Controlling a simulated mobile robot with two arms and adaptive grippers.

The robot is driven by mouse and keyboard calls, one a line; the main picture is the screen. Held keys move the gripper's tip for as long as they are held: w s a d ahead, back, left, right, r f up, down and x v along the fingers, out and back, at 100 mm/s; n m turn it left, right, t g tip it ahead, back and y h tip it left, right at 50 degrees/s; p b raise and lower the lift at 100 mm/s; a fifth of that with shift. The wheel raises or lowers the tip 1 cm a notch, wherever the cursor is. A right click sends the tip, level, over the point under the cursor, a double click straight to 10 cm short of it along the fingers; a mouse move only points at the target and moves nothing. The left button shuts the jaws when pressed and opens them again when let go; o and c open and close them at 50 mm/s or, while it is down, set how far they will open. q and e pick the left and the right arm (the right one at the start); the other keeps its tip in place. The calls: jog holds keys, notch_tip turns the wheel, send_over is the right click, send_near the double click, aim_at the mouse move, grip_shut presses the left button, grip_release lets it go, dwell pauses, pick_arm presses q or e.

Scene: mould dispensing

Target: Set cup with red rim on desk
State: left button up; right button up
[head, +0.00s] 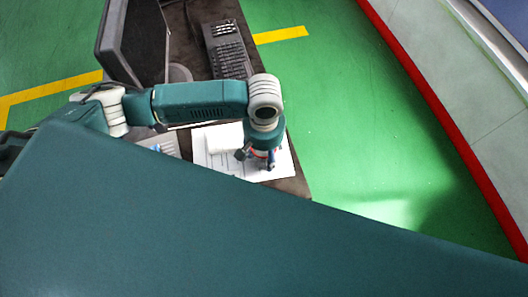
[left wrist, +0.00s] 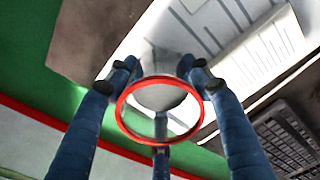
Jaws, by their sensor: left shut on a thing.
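The cup with the red rim (left wrist: 121,114) is between the fingers of my left gripper in the left wrist view. Its rim faces the camera and its inside looks pale. My left gripper (left wrist: 160,80) is shut on the cup. In the head view, my left gripper (head: 259,160) is over the papers near the desk's right end, and only a bit of the red rim shows. The desk (head: 298,186) is dark brown. Whether the cup's base touches the papers cannot be told. My right gripper is not in view.
White papers (head: 222,163) lie on the desk under the gripper. A monitor (head: 135,40) and a black keyboard (head: 228,50) stand farther back. Green floor lies right of the desk. My own teal body hides the front of the head view.

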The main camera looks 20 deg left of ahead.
pick_arm(q)
jog(key=shift+f, duration=0.35)
dwell(0.3)
jog(key=o, duration=1.5)
